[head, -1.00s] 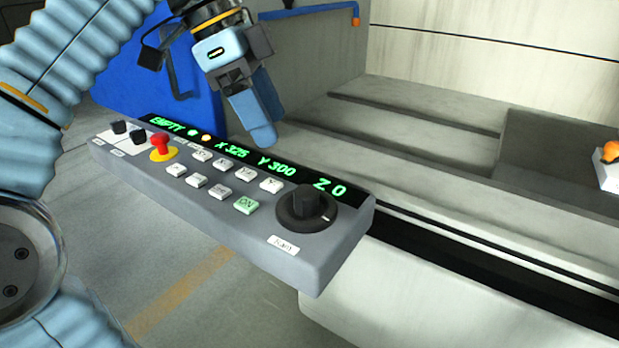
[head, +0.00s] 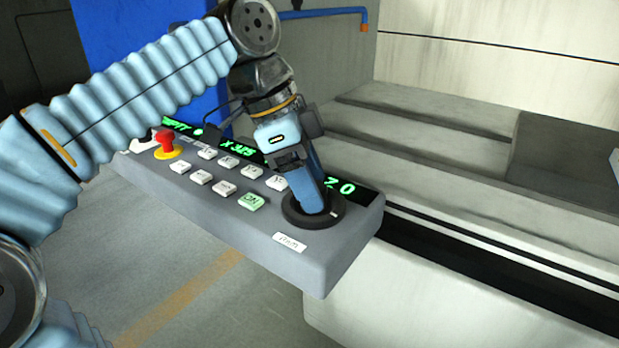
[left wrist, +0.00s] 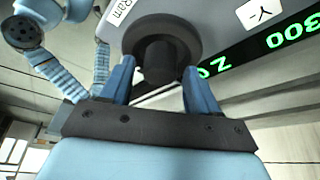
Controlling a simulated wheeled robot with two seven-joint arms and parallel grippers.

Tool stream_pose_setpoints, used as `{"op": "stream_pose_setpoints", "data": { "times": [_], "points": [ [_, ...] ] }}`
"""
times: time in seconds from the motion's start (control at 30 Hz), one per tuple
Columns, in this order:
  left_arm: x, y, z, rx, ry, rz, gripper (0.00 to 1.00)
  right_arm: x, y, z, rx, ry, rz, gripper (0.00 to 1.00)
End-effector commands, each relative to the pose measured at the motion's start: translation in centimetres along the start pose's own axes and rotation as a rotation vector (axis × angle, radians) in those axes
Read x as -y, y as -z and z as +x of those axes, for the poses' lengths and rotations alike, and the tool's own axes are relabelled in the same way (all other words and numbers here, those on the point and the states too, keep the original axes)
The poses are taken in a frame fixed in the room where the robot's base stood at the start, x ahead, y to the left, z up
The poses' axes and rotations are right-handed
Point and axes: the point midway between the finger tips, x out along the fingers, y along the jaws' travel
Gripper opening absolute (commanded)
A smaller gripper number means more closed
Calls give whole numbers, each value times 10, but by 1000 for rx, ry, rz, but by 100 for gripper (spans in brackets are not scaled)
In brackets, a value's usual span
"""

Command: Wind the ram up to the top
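The black ram knob (head: 331,213) sits at the right end of the grey control panel (head: 345,250), above a white label (head: 289,243) that reads "Ram" in the left wrist view. My left gripper (head: 310,203) is down over the knob and covers most of its grip in the head view. In the left wrist view its two blue fingers stand on either side of the knob's raised grip (left wrist: 158,62), with a narrow gap at each side. The green display (head: 345,188) reads Z 0. My right gripper is not in view.
A red emergency stop (head: 166,142) on a yellow base and several white buttons, with one green ON button (head: 251,202), lie left of the knob. The pale machine bed (head: 430,130) stands behind and to the right.

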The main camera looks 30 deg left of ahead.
Motion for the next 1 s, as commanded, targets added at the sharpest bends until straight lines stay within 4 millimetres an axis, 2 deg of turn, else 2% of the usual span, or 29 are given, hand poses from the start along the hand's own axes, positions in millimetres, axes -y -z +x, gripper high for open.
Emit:
{"op": "stream_pose_setpoints", "data": {
  "times": [0.03, 0.3, 0.33, 0.67, 1.0],
  "points": [
    [0, 0, 0, 0, 0, 0, 52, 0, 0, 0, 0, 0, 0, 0],
    [0, 0, 0, 0, 0, 0, 10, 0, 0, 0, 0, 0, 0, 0],
    [0, 0, 0, 0, 0, 0, 9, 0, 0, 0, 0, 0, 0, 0],
    [-1, 0, 0, 1, 21, -48, 9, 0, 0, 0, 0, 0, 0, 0],
    [-2, 0, -1, 0, 116, -272, 9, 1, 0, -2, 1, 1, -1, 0]
  ]
}}
